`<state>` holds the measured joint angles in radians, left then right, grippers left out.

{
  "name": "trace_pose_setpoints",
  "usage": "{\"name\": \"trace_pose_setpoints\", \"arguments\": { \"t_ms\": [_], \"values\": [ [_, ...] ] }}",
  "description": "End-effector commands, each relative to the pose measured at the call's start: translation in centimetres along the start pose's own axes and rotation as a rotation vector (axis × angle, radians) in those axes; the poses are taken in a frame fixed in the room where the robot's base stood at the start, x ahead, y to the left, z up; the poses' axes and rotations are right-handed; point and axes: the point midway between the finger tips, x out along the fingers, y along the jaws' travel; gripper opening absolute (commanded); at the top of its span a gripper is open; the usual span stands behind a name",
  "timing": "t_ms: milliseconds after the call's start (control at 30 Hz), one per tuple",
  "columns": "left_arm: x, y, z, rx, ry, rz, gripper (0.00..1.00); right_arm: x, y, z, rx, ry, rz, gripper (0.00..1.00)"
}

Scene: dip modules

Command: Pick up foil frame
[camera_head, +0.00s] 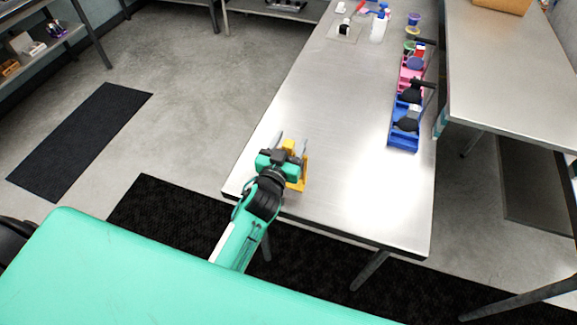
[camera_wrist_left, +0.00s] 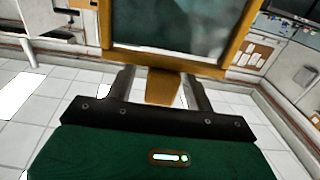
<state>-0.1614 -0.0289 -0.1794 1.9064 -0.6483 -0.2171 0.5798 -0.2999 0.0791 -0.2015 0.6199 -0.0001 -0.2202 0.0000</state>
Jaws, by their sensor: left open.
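The foil frame is an orange-yellow frame (camera_head: 303,176) near the left front corner of the metal table, partly hidden behind my left gripper in the head view. In the left wrist view the frame (camera_wrist_left: 190,65) fills the upper middle, with a dark, glossy sheet inside it and a short handle tab pointing toward me. My left gripper (camera_head: 291,142) is open. Its two fingers stand on either side of the tab in the wrist view, with small gaps beside it. Whether the frame rests on the table or on a support is hidden. My right gripper is not in view.
The metal table (camera_head: 330,115) is bare in its middle and front right. Blue and pink bins (camera_head: 403,141) holding dark tools line its right edge. A white bottle (camera_head: 378,30) and small items stand at the far end. Another table (camera_head: 510,70) stands to the right.

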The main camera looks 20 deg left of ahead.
Motion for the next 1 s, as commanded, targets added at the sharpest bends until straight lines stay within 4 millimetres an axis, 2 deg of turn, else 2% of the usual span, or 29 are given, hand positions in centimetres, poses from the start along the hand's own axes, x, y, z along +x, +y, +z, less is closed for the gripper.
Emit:
{"name": "trace_pose_setpoints", "arguments": {
  "t_ms": [100, 367, 600, 633, 1000],
  "values": [
    [0.85, 0.02, -0.1, 0.001, 0.001, 0.0, 0.53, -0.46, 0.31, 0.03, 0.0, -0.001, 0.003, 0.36],
    [0.95, 0.02, 0.06, 0.0, 0.0, 0.0, 0.51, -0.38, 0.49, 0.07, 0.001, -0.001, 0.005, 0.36],
    [0.93, 0.02, 0.06, 0.0, 0.0, 0.0, 0.04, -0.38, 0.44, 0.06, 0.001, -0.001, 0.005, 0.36],
    [0.93, 0.02, 0.06, 0.0, 0.0, 0.0, 0.0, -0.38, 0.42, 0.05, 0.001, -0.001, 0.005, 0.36],
    [0.95, -0.01, -0.26, 0.001, 0.001, 0.0, 0.0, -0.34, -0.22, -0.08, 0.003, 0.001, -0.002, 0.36]
  ]
}}
